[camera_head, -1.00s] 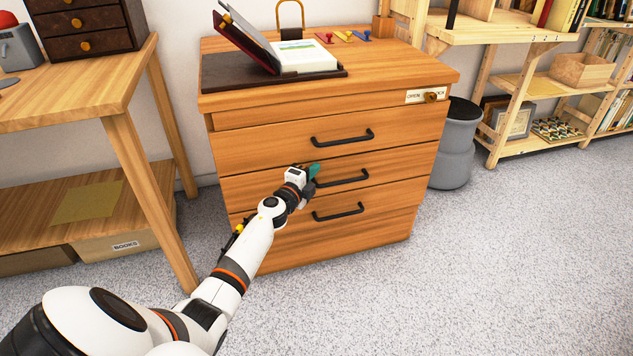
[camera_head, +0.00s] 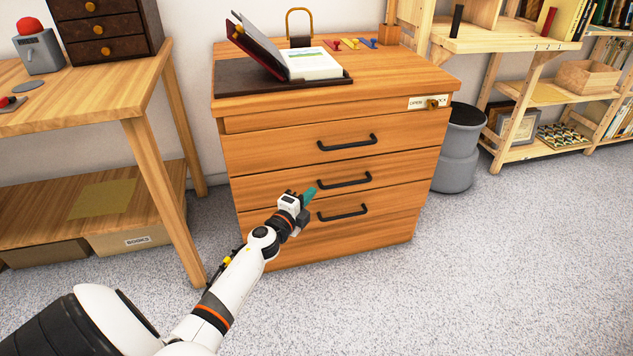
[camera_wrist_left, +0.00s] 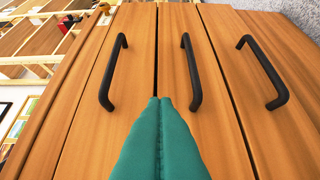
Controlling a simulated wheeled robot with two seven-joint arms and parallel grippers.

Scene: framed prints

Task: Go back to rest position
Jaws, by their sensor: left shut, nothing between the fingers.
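My left gripper (camera_head: 309,195) has teal fingers and is in front of the wooden drawer cabinet (camera_head: 330,241), near the middle and lower drawer handles. In the left wrist view its fingertips (camera_wrist_left: 158,100) are pressed together with nothing between them. They overlap the drawer fronts in that view, beside the middle black handle (camera_wrist_left: 191,72), and do not grip it. The drawers look closed. My right gripper is not in view.
The cabinet top carries an open binder (camera_head: 262,50), a padlock (camera_head: 300,26) and small coloured items. A wooden table (camera_head: 90,98) stands left, a grey bin (camera_head: 459,148) and shelves (camera_head: 545,95) right. Carpet in front is clear.

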